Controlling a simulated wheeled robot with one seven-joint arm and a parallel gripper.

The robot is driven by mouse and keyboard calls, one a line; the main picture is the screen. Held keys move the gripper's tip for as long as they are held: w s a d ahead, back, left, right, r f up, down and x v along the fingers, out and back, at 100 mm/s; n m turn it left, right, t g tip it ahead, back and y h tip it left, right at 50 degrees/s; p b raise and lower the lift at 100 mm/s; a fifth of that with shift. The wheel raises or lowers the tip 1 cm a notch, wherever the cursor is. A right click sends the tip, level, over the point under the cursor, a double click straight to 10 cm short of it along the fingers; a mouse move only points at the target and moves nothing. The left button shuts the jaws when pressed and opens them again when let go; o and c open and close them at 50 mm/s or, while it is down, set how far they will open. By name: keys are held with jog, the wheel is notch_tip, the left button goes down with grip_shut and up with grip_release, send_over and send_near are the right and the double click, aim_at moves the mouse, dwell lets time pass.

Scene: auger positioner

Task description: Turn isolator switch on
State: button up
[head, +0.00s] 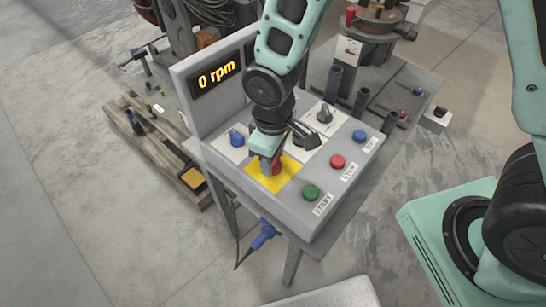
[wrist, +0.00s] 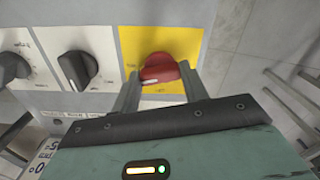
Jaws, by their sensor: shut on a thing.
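The isolator switch is a red rotary knob (wrist: 159,68) on a yellow plate (wrist: 140,43). In the head view a bit of the red knob (head: 276,165) shows below my gripper, on the yellow plate (head: 287,182) of the grey control panel. My gripper (wrist: 158,85) has one finger on each side of the knob and is shut on it. A pale mark shows on the knob's lower left part. The lettering on the plate is too small to read.
The panel (head: 240,190) also carries a blue knob (head: 237,137), a black knob (head: 324,115), a green button (head: 311,192), a red button (head: 337,161) and a blue button (head: 359,136). A display (head: 215,77) behind reads 0 rpm. A blue plug (head: 263,234) hangs at the front.

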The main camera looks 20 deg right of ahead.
jog(key=shift+m, duration=1.3)
jog(key=shift+m+b, duration=0.3)
jog(key=o, duration=1)
notch_tip(320, 180, up, 17)
jog(key=shift+r+b, duration=0.2)
jog(key=shift+b, duration=0.1)
jog(key=shift+s, duration=0.1)
